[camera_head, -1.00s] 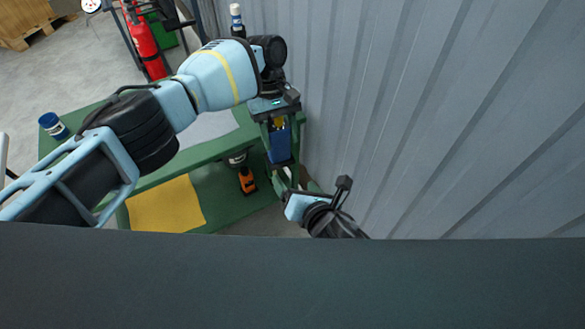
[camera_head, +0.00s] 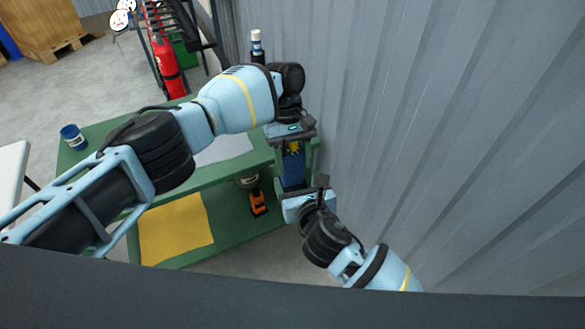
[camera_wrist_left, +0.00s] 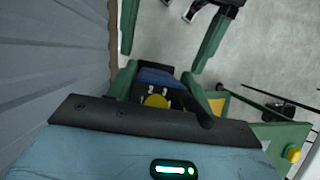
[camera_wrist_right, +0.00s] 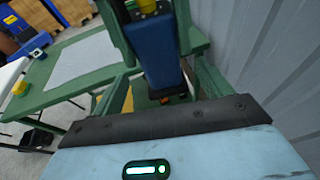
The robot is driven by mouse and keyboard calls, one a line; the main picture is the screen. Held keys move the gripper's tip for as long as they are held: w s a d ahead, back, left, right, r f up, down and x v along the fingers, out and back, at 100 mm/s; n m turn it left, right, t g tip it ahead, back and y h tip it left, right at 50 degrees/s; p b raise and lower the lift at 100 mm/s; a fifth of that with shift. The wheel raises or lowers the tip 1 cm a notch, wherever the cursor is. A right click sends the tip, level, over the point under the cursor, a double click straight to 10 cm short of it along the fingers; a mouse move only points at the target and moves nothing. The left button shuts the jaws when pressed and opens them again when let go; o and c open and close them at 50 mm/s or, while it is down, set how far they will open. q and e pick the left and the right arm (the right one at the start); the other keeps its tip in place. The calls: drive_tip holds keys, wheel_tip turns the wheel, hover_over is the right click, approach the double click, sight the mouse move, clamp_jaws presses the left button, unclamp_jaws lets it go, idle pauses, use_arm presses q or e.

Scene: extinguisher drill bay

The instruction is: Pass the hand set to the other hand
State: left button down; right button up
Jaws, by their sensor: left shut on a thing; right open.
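The hand set (camera_head: 292,170) is a blue block with a yellow part at its upper end. My left gripper (camera_head: 292,160) is shut on it, reaching down from above with green fingers. The left wrist view shows the blue body (camera_wrist_left: 155,76) and yellow part beyond the palm edge, with a black piece beside them. My right gripper (camera_head: 291,190) is open just below the hand set, facing my left gripper. In the right wrist view the blue hand set (camera_wrist_right: 155,48) stands ahead between green fingers. Whether the right fingers touch it cannot be told.
A corrugated grey wall (camera_head: 430,120) stands close on the right. Left of the grippers is a green bench (camera_head: 120,125) with a blue jar (camera_head: 73,137), a yellow sheet (camera_head: 175,228) and an orange-black item (camera_head: 258,202) lower down. A dark bottle (camera_head: 257,46) and red extinguisher (camera_head: 166,62) stand behind.

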sight(294, 172)
drive_tip(key=shift+x, duration=3.45)
drive_tip(key=shift+c, duration=0.4)
drive_tip(key=c, duration=1.2)
use_arm(q)
drive_tip(key=c, duration=0.5)
unclamp_jaws()
use_arm(e)
drive_tip(key=shift+r, duration=0.1)
drive_tip(key=shift+c, duration=0.7)
use_arm(q)
drive_tip(key=shift+r, duration=0.1)
